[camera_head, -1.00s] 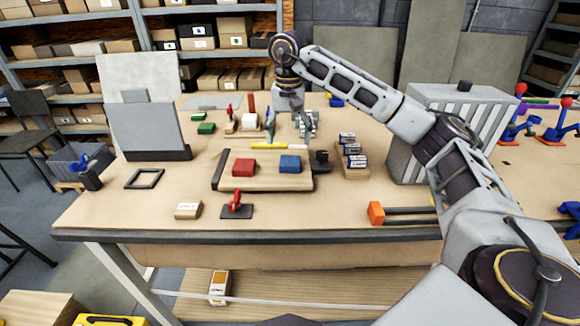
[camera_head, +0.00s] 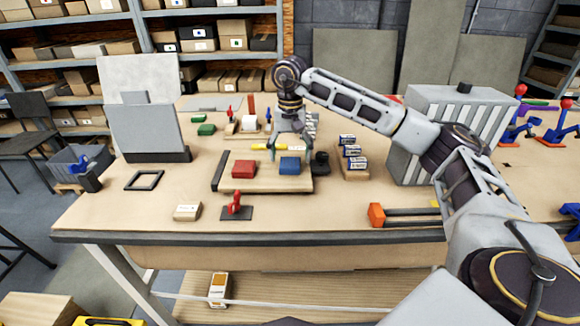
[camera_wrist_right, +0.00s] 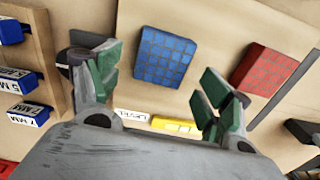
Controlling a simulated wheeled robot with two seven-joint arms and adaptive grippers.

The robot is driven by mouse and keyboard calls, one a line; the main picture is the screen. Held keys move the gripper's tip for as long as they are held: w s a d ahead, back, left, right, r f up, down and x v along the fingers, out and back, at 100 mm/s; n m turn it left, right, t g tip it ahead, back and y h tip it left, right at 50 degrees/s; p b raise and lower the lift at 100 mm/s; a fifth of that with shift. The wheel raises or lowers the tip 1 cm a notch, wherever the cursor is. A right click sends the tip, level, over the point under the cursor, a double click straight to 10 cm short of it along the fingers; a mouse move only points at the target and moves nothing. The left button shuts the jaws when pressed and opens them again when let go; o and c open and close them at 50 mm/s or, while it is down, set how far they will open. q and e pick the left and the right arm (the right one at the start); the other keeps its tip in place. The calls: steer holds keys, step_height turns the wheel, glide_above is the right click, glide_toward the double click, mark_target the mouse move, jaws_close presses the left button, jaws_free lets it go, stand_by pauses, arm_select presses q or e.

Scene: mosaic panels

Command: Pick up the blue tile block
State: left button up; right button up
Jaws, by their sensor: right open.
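The blue tile block (camera_head: 290,166) sits on the right part of a wooden board (camera_head: 262,184) on the table. In the right wrist view the blue tile block (camera_wrist_right: 164,57) lies between and beyond the fingertips, with a grid pattern on its top. My right gripper (camera_head: 289,152) is open and empty, just behind and above the blue block; its green-padded fingers (camera_wrist_right: 163,82) show in the right wrist view. A red tile block (camera_head: 243,169) sits to the left on the same board; it also shows in the right wrist view (camera_wrist_right: 264,70). My left gripper is not in view.
A yellow level (camera_head: 276,148) lies behind the blocks. A wooden rack of labelled small boxes (camera_head: 355,163) stands to the right. A red toggle clamp (camera_head: 236,206) stands in front of the board. The table front is mostly clear.

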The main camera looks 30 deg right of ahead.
steer(key=shift+f, duration=0.9)
steer(key=c, duration=1.2)
steer(key=shift+r, duration=0.1)
